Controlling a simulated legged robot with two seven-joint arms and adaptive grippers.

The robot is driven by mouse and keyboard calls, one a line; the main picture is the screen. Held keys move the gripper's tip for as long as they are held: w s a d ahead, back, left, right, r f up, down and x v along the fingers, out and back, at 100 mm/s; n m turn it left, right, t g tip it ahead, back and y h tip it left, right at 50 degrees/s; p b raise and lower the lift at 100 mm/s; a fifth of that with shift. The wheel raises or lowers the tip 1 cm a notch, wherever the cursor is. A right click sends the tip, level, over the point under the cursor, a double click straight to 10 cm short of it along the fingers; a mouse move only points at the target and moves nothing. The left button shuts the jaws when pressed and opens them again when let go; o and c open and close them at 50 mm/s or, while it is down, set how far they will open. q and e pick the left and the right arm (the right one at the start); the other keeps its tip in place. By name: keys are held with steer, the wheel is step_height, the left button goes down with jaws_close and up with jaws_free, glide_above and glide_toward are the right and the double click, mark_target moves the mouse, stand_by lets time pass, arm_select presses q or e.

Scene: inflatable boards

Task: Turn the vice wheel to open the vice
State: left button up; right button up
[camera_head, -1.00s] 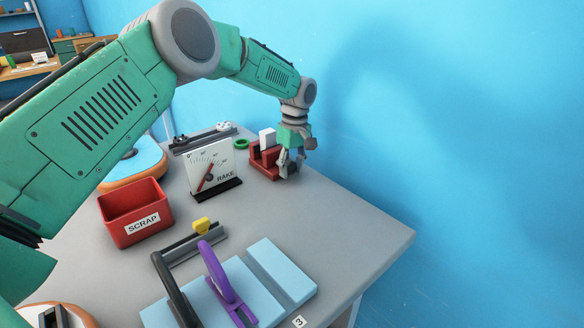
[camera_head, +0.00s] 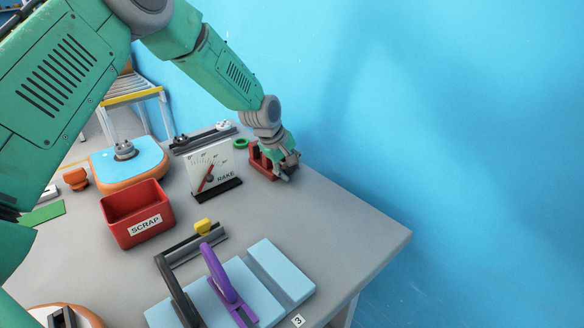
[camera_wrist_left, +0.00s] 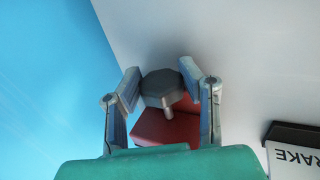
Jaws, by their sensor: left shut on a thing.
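The red vice (camera_head: 258,162) stands near the far right edge of the grey table, partly hidden by my left arm. It also shows in the left wrist view as a red block (camera_wrist_left: 168,129). Its wheel (camera_wrist_left: 162,88) is dark grey and many-sided, with a short stub below it. My left gripper (camera_head: 289,169) is at the vice's right end. In the left wrist view its two fingers (camera_wrist_left: 163,80) are on either side of the wheel and shut on it. The vice's jaw gap is hidden. My right gripper is not in view.
A RAKE gauge (camera_head: 208,166) with a red needle stands left of the vice. A green ring (camera_head: 241,142) lies behind it. A red SCRAP bin (camera_head: 137,215) and a light-blue board with a purple clamp (camera_head: 222,278) are nearer. The table's right front corner is clear.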

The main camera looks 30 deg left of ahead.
arm_select(q)
steer(key=shift+w+a+r+t, duration=0.2)
steer(key=shift+a+t, duration=0.2)
steer(key=shift+t, duration=0.2)
steer(key=o, duration=1.2)
steer(key=shift+c, duration=0.2)
steer(key=shift+s+a+f, duration=0.1)
steer(key=shift+a+f, duration=0.05)
steer(key=shift+f, duration=0.15)
steer(key=shift+d+r, duration=0.1)
steer(key=shift+d, duration=0.2)
steer(key=shift+s+r, duration=0.1)
steer(key=shift+r, duration=0.15)
steer(key=shift+a+v, duration=0.2)
steer(key=shift+v, duration=2.6)
steer(key=shift+a+v, duration=0.15)
steer(key=shift+v, duration=2.65)
